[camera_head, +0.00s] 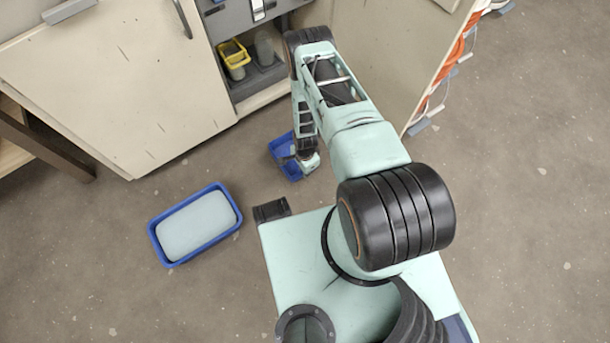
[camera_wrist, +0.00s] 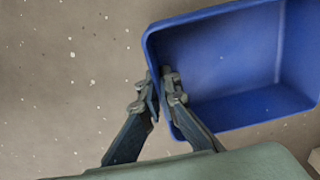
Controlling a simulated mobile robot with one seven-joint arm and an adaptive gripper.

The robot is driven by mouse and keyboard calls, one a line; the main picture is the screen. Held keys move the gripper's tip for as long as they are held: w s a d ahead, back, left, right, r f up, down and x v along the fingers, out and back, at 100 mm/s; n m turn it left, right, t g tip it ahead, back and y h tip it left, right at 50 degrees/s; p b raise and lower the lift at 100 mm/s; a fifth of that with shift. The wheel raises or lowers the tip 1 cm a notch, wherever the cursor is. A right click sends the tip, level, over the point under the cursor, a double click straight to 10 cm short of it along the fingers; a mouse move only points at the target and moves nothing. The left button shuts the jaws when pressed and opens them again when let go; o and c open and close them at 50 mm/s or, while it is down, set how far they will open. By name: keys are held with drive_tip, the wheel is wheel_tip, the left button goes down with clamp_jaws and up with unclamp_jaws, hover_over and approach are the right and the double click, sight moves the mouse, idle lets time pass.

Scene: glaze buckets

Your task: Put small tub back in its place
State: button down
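The small blue tub (camera_head: 278,147) is below the end of my arm, in front of the open cabinet. In the wrist view the tub (camera_wrist: 235,60) fills the upper right; the inside that shows is empty. My gripper (camera_wrist: 160,90) has one finger outside and one inside the tub's left wall, close together, with the wall pinched between them. In the head view my gripper (camera_head: 306,160) is at the tub's right side, partly covering it. I cannot tell whether the tub rests on the floor or hangs just above it.
A larger blue tub (camera_head: 158,243) with a pale grey fill stands on the floor at left. The open cabinet holds a yellow container (camera_head: 234,57) and a grey one (camera_head: 264,48) on its low shelf. Cabinet doors stand at left (camera_head: 120,85) and right (camera_head: 400,45). Floor between is clear.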

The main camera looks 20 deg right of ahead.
drive_tip(key=shift+d+f+b, duration=0.1)
drive_tip(key=shift+f+b, duration=0.45)
drive_tip(key=shift+f, duration=1.05)
drive_tip(key=shift+f, duration=0.2)
drive_tip(key=c, duration=2.2)
unclamp_jaws()
drive_tip(key=shift+o, duration=0.2)
drive_tip(key=shift+r, duration=0.1)
wheel_tip(320, 180, up, 12)
drive_tip(key=p, duration=0.5)
drive_tip(key=shift+r, duration=0.15)
